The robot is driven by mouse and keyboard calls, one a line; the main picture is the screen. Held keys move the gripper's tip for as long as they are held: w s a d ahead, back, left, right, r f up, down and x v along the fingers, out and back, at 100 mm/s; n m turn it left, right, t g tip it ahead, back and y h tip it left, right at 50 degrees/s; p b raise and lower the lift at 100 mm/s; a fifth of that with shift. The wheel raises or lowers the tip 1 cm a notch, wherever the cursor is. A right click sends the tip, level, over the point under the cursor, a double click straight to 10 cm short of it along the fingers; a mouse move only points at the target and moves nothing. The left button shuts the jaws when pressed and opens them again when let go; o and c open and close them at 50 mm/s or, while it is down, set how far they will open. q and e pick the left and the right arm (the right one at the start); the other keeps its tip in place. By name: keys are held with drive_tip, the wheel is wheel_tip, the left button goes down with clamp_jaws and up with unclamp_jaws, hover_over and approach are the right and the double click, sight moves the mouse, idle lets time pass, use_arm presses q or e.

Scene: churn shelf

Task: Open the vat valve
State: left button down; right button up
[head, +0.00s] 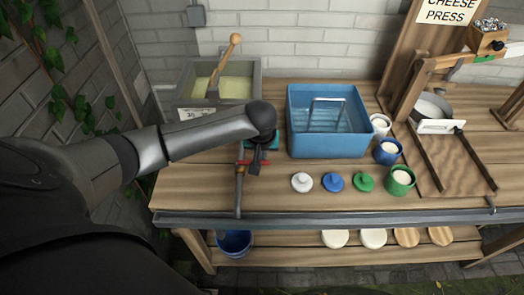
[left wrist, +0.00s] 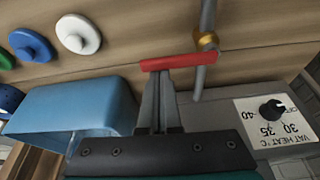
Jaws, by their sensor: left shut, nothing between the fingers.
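The grey vat (head: 250,82) holds pale yellow contents and a wooden-handled paddle. Its valve has a red lever handle (left wrist: 185,62) on a brass fitting (left wrist: 207,41) around a grey pipe (left wrist: 206,18). In the head view the red handle (head: 246,162) shows just below my left gripper (head: 257,167), and the pipe (head: 239,195) runs down toward the table's front edge. In the left wrist view my left gripper (left wrist: 158,82) is shut and empty, its fingertips right at the handle's left part. Whether they touch it, I cannot tell. My right gripper is not in view.
A blue tub (head: 325,145) stands right of the vat. White, blue and green lids (head: 333,182) lie in front of it, with cups to the right. A blue bucket (head: 235,243) sits below the pipe. A heat dial (left wrist: 272,110) is on the vat.

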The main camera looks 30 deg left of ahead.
use_arm(q)
drive_tip(key=shift+s+d, duration=0.1)
drive_tip(key=shift+s+d+r+m+p, duration=0.2)
drive_tip(key=shift+m+p, duration=0.4)
drive_tip(key=shift+p, duration=0.45)
drive_tip(key=s+m+h+p, duration=0.1)
drive_tip(key=m+p, duration=0.2)
drive_tip(key=s+d+m+h+p, duration=0.1)
drive_tip(key=s+m+p, duration=0.1)
drive_tip(key=p, duration=0.1)
drive_tip(key=shift+f+m, duration=0.1)
drive_tip(key=shift+m, duration=0.3)
drive_tip(key=s+m+h+p, duration=0.1)
drive_tip(key=m, duration=0.1)
drive_tip(key=shift+s+m, duration=0.35)
drive_tip(key=shift+m, duration=0.05)
drive_tip(key=shift+s+a+f+m+h, duration=0.15)
drive_tip(key=shift+s+m+h, duration=0.25)
drive_tip(key=shift+m, duration=0.5)
drive_tip(key=s+m, duration=0.2)
drive_tip(key=m, duration=0.1)
drive_tip(key=shift+a+g+h, duration=0.4)
drive_tip(key=shift+s+a+p, duration=0.35)
drive_tip(key=shift+s+a, duration=0.05)
drive_tip(key=shift+s, duration=0.05)
drive_tip(key=shift+s+a, duration=0.1)
